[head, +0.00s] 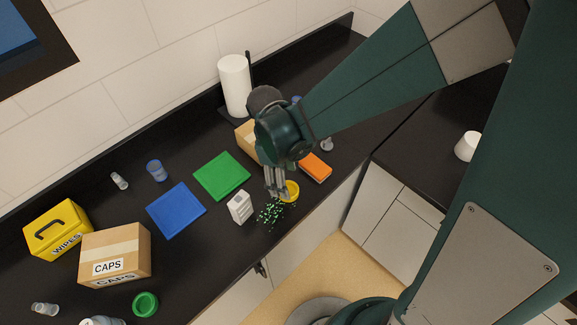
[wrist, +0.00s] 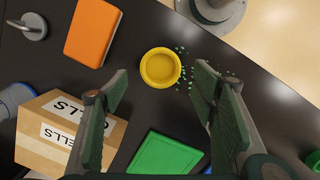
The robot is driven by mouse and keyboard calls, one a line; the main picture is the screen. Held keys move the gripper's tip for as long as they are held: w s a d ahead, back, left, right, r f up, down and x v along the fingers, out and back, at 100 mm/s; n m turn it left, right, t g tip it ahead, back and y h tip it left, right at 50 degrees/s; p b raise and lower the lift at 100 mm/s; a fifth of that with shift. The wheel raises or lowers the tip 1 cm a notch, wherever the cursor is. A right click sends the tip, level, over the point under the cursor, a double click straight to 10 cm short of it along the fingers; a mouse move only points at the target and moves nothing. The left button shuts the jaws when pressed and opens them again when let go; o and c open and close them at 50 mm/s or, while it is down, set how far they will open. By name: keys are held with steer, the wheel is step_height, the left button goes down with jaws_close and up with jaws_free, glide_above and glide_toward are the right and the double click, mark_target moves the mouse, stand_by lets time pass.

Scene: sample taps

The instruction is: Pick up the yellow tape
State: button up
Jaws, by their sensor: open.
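The yellow tape (wrist: 160,84) is a round yellow roll lying flat on the black counter. In the wrist view it sits between and slightly beyond the tips of my gripper (wrist: 160,77), with dark counter showing between it and each finger. My gripper is open and empty. In the head view my gripper (head: 278,194) points down at the counter, and the tape (head: 294,189) shows just to its right, partly hidden by the fingers.
Small green bits (head: 270,213) lie scattered beside the tape. An orange block (head: 316,166), a white carton (head: 240,207), a green square (head: 222,176) and a CELLS box (wrist: 40,140) stand nearby. The counter's front edge (head: 325,196) is close to the tape.

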steer(key=shift+f, duration=0.15)
steer(key=shift+s+d+f, duration=0.1)
steer(key=shift+d+f, duration=0.1)
steer(key=shift+f, duration=1)
steer(key=shift+s+d+f, duration=0.1)
steer(key=shift+d+f, duration=0.05)
steer(key=shift+f, duration=1.05)
steer(key=c, duration=1)
